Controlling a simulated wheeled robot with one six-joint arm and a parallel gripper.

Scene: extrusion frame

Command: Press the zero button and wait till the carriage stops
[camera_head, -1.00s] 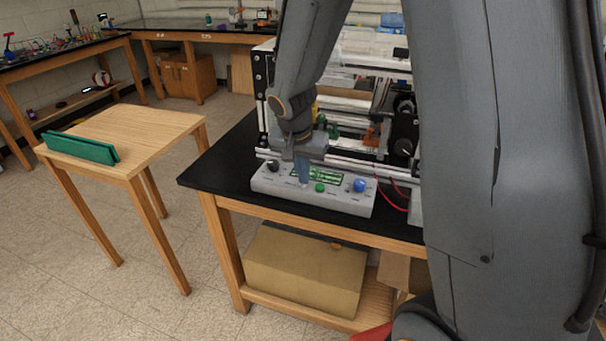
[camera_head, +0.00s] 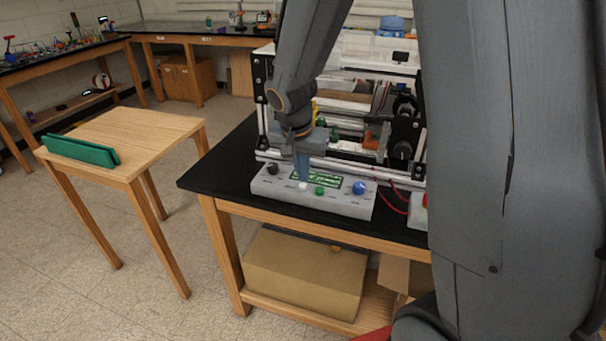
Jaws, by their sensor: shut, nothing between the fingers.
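The grey control box (camera_head: 335,205) sits at the front edge of the black bench top. It carries a black knob (camera_head: 272,169), a white button (camera_head: 303,186), a green button (camera_head: 319,190), a blue knob (camera_head: 358,187) and a green-framed display (camera_head: 330,180). The labels are too small to read, so I cannot tell which is the zero button. My gripper (camera_head: 302,177) is shut and empty, pointing down just behind the white button, which is uncovered. The extrusion frame (camera_head: 350,170) stands behind the box. My arm hides part of it, and I cannot make out the carriage clearly.
A red-topped grey box (camera_head: 417,212) with red wires stands right of the control box, partly behind my arm. A cardboard box (camera_head: 305,275) lies on the shelf below the bench.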

